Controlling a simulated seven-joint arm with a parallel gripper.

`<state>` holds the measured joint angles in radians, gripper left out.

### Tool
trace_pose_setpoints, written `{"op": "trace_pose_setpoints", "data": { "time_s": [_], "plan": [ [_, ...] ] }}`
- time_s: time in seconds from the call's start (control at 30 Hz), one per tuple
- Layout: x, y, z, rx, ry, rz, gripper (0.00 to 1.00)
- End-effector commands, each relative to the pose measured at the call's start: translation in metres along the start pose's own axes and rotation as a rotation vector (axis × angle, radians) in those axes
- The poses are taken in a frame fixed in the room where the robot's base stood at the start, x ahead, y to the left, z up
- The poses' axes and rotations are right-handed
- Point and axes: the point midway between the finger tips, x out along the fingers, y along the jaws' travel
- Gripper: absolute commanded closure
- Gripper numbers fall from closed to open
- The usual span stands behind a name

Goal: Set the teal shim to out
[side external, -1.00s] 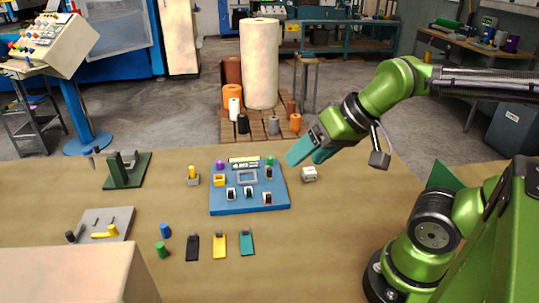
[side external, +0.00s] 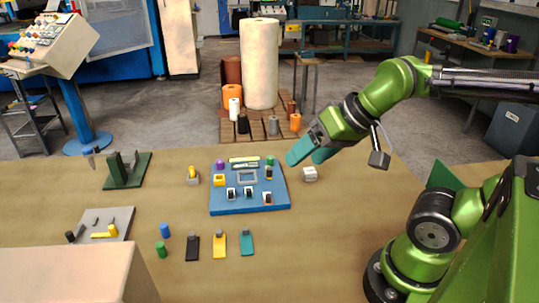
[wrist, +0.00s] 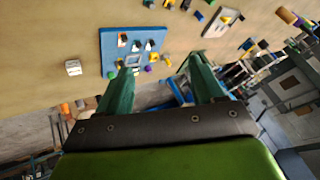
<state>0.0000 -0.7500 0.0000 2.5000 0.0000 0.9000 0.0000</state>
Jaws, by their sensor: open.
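The teal shim (side external: 246,242) is a flat strip with a darker end, lying on the tan table in front of the blue plate. It is the rightmost of three similar strips, and in the wrist view it shows in part at the top edge (wrist: 148,3). My gripper (side external: 303,156) has teal fingers and hangs above the table, behind and to the right of the shim and well apart from it. In the wrist view my gripper (wrist: 158,68) is open with nothing between its fingers.
A yellow strip (side external: 219,244) and a black strip (side external: 192,246) lie left of the shim. The blue plate (side external: 222,207) carries several small fittings. A white block (side external: 309,174) sits to its right. Blue (side external: 165,230) and green (side external: 161,249) cylinders stand at left. The table right of the shim is clear.

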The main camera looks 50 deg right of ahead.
Motion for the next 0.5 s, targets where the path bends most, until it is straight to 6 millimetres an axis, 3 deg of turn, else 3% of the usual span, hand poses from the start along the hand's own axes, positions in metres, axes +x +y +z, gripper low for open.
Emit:
{"op": "trace_pose_setpoints", "data": {
  "time_s": [0.13,0.3,0.33,0.5],
  "plan": [
    [0.0,0.0,0.0,0.0,0.0,0.0,0.33],
    [0.01,0.003,0.003,0.007,-0.041,0.016,0.57],
    [0.013,0.003,0.001,0.009,-0.055,0.021,0.57],
    [0.04,0.0,-0.029,0.034,-0.164,0.084,0.57]
  ]
}}
